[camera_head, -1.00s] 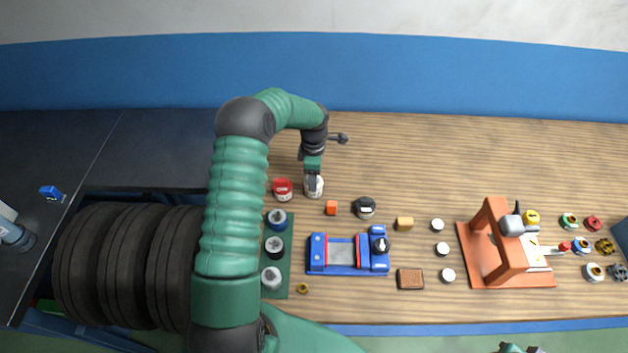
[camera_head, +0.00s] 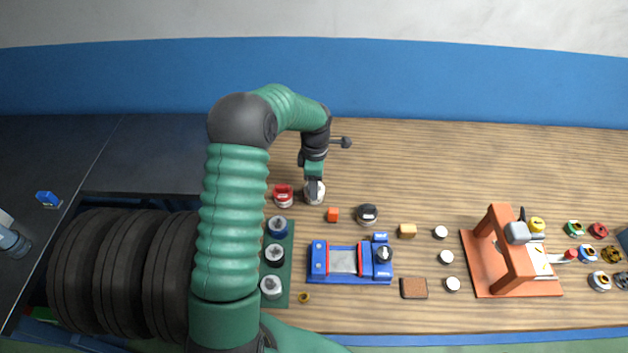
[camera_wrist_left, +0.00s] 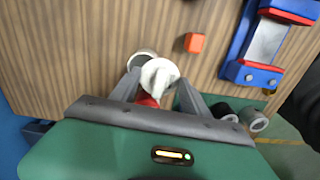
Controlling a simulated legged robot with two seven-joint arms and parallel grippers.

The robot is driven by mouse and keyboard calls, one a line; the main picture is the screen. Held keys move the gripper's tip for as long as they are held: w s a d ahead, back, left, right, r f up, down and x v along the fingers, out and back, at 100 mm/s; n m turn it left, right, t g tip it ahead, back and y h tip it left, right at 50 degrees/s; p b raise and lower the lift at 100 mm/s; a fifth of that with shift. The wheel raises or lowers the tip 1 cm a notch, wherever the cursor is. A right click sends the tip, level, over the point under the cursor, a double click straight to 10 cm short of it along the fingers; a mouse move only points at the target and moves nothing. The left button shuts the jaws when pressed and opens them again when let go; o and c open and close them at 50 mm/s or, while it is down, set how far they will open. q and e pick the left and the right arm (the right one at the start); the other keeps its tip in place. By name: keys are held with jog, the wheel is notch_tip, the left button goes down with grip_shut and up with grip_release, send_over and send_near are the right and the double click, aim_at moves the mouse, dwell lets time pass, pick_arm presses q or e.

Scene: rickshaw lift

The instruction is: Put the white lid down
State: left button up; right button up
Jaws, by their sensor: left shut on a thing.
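A white lid (camera_wrist_left: 158,76) is between the fingers of my left gripper (camera_wrist_left: 155,92), which is shut on it. In the head view my left gripper (camera_head: 314,183) points down at the back of the row of pots. A pale round jar (camera_wrist_left: 142,57) shows just beyond the lid in the wrist view; whether the lid touches it is unclear. In the head view the gripper partly hides a white round thing (camera_head: 315,193), and I cannot tell lid from jar there. My right gripper is not in view.
A red-lidded pot (camera_head: 283,195) stands close to the left of the gripper. An orange cube (camera_head: 333,214) and a black-lidded pot (camera_head: 367,214) are to the right. A blue vise-like fixture (camera_head: 318,263) lies nearer. The wooden bench (camera_head: 440,165) is clear behind them.

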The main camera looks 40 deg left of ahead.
pick_arm(q)
jog(key=s+d+r+b, duration=0.1)
jog(key=s+d+b, duration=0.1)
jog(key=s+d, duration=0.7)
jog(key=shift+n, duration=0.4)
jog(key=a, duration=0.5)
jog(key=w+a, duration=0.1)
jog(key=a, duration=0.4)
jog(key=w+a, duration=0.1)
jog(key=a, duration=0.4)
jog(key=shift+w+r, duration=0.15)
jog(key=shift+r, duration=0.05)
jog(key=s+a, duration=0.3)
jog(key=a, duration=0.9)
notch_tip(320, 180, down, 10)
jog(key=shift+a+r+p, duration=0.1)
jog(key=shift+a+p, duration=0.05)
jog(key=shift+p, duration=0.45)
jog(key=shift+a, duration=0.15)
jog(key=o, duration=1)
jog(key=shift+o, duration=1.6)
